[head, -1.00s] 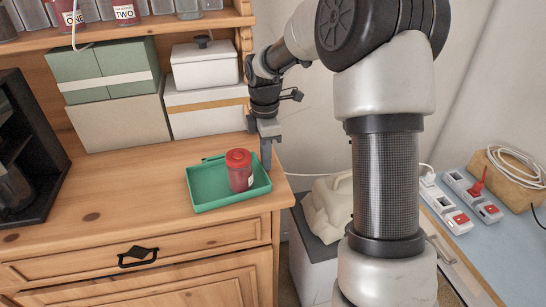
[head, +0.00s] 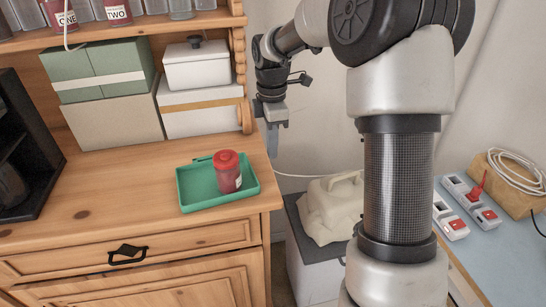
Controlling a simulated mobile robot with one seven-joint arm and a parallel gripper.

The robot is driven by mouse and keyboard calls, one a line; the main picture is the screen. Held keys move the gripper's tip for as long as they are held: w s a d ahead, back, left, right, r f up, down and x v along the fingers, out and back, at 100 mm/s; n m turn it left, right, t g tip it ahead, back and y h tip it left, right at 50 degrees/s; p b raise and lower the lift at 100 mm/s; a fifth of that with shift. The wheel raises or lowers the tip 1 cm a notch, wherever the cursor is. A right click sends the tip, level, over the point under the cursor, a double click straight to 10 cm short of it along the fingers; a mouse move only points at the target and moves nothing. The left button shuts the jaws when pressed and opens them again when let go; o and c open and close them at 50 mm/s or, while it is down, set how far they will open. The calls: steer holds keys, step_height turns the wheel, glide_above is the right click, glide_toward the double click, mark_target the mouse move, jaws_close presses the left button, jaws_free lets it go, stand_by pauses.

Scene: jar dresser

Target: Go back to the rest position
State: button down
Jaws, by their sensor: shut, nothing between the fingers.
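My gripper (head: 273,150) points down just off the right side of the dresser (head: 110,190). It is shut and empty, to the right of the green tray (head: 200,202) and apart from it. A red-lidded jar (head: 228,174) with red contents and a pale label stands upright in the tray, towards its right part.
White boxes (head: 200,90) and green and beige boxes (head: 105,80) stand at the back of the dresser. Jars labelled ONE (head: 58,12) and TWO (head: 117,10) are on the shelf. A blue-grey table (head: 480,235) with power strips is at right.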

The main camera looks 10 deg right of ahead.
steer(key=s+r+m+t, duration=0.1)
steer(key=s+r+m, duration=0.4)
steer(key=r, duration=0.6)
steer(key=s+r+m+t, duration=0.1)
steer(key=s+m+t, duration=0.3)
steer(key=s+m, duration=0.9)
steer(key=shift+s+a+t, duration=0.15)
steer(key=shift+s+t, duration=0.15)
steer(key=shift+s, duration=4)
steer(key=shift+r, duration=0.1)
